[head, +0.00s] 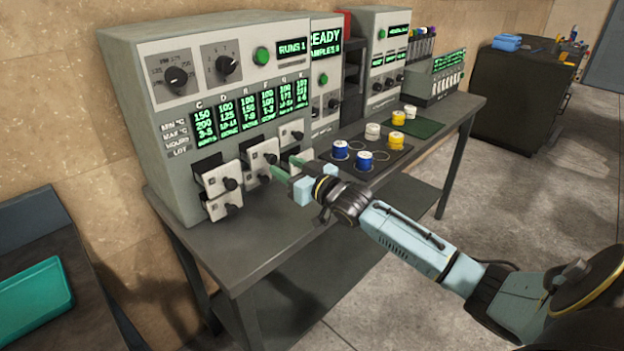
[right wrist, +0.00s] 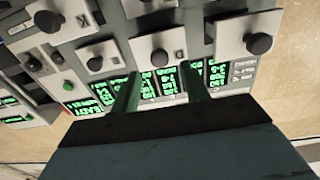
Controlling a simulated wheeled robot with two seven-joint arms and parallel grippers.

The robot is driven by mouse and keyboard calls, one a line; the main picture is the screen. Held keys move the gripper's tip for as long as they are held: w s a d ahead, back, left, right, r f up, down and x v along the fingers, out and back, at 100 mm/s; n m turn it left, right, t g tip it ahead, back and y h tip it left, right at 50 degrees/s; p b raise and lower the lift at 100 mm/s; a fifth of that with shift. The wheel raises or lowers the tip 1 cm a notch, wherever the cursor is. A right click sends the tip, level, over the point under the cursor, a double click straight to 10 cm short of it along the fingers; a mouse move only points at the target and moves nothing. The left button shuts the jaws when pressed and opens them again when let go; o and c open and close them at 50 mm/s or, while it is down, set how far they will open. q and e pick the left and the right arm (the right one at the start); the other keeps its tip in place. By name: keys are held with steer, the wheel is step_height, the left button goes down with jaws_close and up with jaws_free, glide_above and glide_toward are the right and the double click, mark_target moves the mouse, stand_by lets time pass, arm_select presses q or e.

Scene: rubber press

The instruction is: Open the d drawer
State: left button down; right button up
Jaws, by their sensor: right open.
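The grey rubber press cabinet (head: 140,75) stands on the dark bench with small white drawers low on its front, each with a black knob. The upper left drawer (head: 217,181) and the upper middle drawer (head: 256,154) stand out from the panel. My right gripper (head: 282,165) is open in front of the drawers, right of the middle ones. In the right wrist view, its green fingers (right wrist: 160,72) straddle a drawer knob (right wrist: 160,57); contact cannot be told. My left gripper is out of view.
A dark mat (head: 392,158) with blue, white and yellow round containers lies right of my right gripper. More devices stand along the bench (head: 262,255). A teal tray (head: 35,300) lies at lower left. The bench's front strip is clear.

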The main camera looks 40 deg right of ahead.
steer(key=s+d, duration=0.1)
steer(key=s, duration=0.8)
steer(key=shift+d, duration=0.2)
steer(key=shift+w, duration=0.1)
